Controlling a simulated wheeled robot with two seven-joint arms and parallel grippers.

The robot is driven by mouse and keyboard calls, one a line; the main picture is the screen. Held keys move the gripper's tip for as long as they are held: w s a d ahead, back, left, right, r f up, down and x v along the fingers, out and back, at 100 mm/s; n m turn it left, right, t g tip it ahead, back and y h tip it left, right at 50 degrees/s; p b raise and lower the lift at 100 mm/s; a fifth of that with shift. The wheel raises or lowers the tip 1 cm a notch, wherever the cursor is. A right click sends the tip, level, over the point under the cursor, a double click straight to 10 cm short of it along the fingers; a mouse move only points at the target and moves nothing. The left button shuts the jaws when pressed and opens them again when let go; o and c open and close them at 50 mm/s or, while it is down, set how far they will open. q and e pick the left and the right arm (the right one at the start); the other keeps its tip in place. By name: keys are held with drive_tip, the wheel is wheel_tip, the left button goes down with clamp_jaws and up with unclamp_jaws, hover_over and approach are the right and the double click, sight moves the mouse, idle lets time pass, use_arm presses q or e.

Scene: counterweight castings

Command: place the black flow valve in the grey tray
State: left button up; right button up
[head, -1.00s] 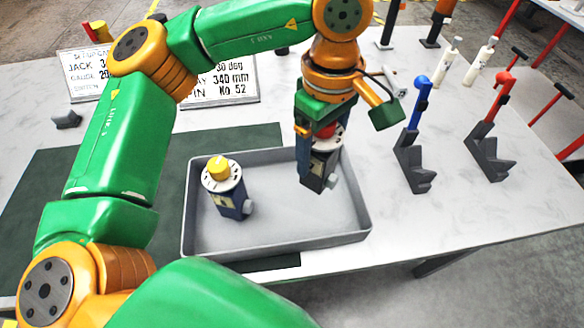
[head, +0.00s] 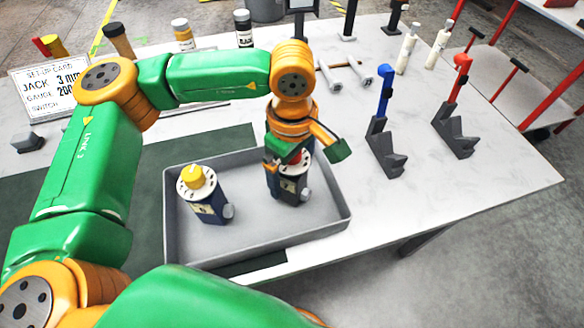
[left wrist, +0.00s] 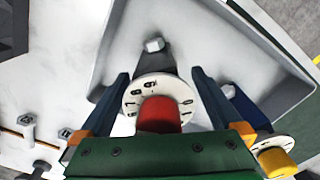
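The black flow valve (head: 289,191), with a red knob and a white dial, stands upright in the grey tray (head: 345,212), in its right part. It also shows in the left wrist view (left wrist: 152,63). My left gripper (head: 288,163) is right over it, with a finger on each side. In the left wrist view the fingers (left wrist: 158,76) are spread, with gaps to the valve. A dark blue valve with a yellow knob (head: 208,208) stands in the left part of the tray. My right gripper is not in view.
A blue-topped lever (head: 383,92) and a red-topped lever (head: 460,75) on dark stands are right of the tray. A set-up card (head: 45,95), bottles and jars stand at the back. The table's right front corner is clear.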

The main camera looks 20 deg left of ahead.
use_arm(q)
wheel_tip(320, 180, up, 12)
drive_tip(key=shift+r+b, duration=0.15)
drive_tip(key=shift+b, duration=0.25)
idle(0.3)
